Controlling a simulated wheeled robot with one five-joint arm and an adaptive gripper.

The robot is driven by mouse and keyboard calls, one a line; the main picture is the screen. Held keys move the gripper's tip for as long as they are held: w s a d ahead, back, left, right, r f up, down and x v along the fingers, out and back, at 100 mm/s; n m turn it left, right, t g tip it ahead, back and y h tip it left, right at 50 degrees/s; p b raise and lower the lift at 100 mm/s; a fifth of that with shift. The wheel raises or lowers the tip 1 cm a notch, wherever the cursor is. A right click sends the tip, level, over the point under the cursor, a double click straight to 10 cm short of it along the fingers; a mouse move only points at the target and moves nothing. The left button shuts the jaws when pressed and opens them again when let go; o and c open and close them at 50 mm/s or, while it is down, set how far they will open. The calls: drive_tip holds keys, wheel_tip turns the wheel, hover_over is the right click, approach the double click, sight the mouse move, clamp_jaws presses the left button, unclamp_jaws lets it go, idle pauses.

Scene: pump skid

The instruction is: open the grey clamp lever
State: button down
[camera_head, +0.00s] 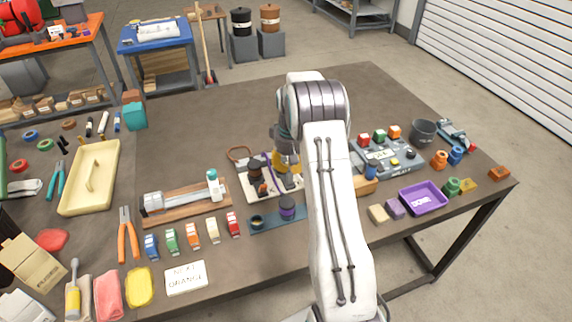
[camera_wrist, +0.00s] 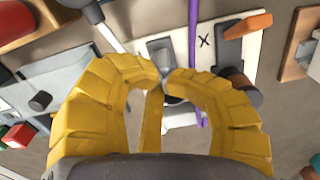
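A white board (camera_head: 249,193) stands near the middle of the table and carries dark fittings and a purple strip. My gripper (camera_head: 287,161) points down over the board's right part, and my arm hides some of that part. In the wrist view, my gripper's (camera_wrist: 166,80) yellow fingers curve inward and their tips nearly meet. The grey clamp lever (camera_wrist: 160,48) shows just beyond the tips, left of the purple strip (camera_wrist: 194,40). Grey material shows between the tips, so they appear closed on the lever. The fingers hide its lower part.
A dark cylinder (camera_wrist: 240,88) and an orange-ended handle (camera_wrist: 248,25) lie right of the tips. A wooden board with a metal rod (camera_head: 185,203) lies left of the white board. A grey panel with coloured blocks (camera_head: 385,158) and a purple tray (camera_head: 423,198) are at the right. The table's back is clear.

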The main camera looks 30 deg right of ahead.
drive_tip(key=shift+s+a+f+b, duration=0.3)
drive_tip(key=shift+s+f, duration=0.2)
drive_tip(key=shift+s, duration=0.55)
drive_tip(key=shift+w+r, duration=0.1)
drive_tip(key=shift+r, duration=0.05)
drive_tip(key=shift+w+d+r+p, duration=0.1)
drive_tip(key=shift+w+r+p, duration=0.05)
drive_tip(key=shift+r+p, duration=0.4)
drive_tip(key=shift+w+r+p, duration=0.15)
drive_tip(key=shift+r+p, duration=0.2)
drive_tip(key=shift+r, duration=0.35)
drive_tip(key=shift+w+r+p, duration=0.2)
drive_tip(key=shift+r+p, duration=1.2)
drive_tip(key=shift+r, duration=0.45)
drive_tip(key=shift+d, duration=0.1)
